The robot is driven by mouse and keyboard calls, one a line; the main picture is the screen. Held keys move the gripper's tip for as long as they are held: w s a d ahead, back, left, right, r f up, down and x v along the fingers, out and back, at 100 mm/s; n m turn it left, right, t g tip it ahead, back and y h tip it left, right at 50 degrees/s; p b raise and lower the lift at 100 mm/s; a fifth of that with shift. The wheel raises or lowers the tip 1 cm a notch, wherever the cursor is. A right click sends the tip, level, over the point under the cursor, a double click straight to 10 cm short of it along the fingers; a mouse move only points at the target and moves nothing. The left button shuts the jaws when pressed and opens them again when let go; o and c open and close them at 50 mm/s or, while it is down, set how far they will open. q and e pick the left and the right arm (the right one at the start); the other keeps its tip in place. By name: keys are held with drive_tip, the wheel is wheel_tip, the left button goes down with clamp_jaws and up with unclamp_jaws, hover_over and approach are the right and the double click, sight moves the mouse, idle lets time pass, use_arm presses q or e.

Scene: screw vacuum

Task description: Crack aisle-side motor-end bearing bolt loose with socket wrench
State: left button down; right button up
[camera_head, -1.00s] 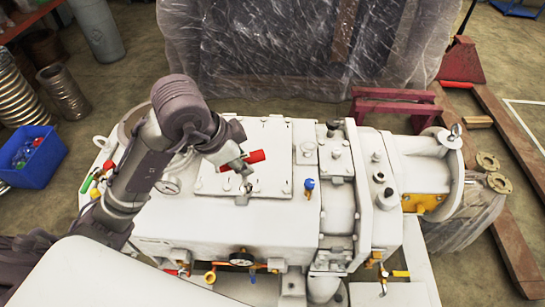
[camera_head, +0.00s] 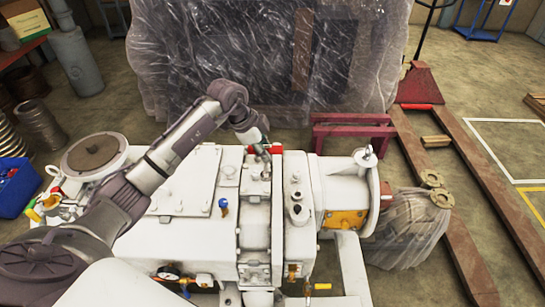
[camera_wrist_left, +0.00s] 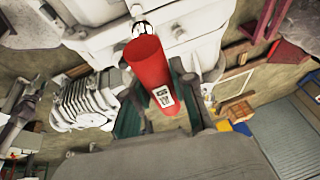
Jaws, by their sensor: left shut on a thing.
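The white vacuum pump (camera_head: 185,205) lies across the head view. Its upright flange (camera_head: 275,215) and round motor-end housing (camera_head: 342,180) are on the right. My left gripper (camera_head: 264,150) is at the far side of the flange, reached over the pump. It is shut on the red handle of the socket wrench (camera_head: 275,149). In the left wrist view the red handle (camera_wrist_left: 152,75) lies between the fingers, its chrome head (camera_wrist_left: 139,29) near a pale casing. I cannot tell which bolt is the bearing bolt or whether the socket touches one. My right gripper is not in view.
A plastic-wrapped crate (camera_head: 270,60) stands behind the pump. A dark red stand (camera_head: 352,131) is just beyond its motor end. A wrapped bundle (camera_head: 410,228) with brass flanges sits at right. A blue bin (camera_head: 18,188) is at left. Floor at far right is partly clear.

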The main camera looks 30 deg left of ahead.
use_arm(q)
drive_tip(key=shift+w, duration=0.2)
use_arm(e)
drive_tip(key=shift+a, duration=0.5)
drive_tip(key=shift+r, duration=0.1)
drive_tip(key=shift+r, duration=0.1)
use_arm(q)
drive_tip(key=shift+f, duration=0.75)
drive_tip(key=shift+f+b, duration=1.05)
drive_tip(key=shift+f, duration=1.05)
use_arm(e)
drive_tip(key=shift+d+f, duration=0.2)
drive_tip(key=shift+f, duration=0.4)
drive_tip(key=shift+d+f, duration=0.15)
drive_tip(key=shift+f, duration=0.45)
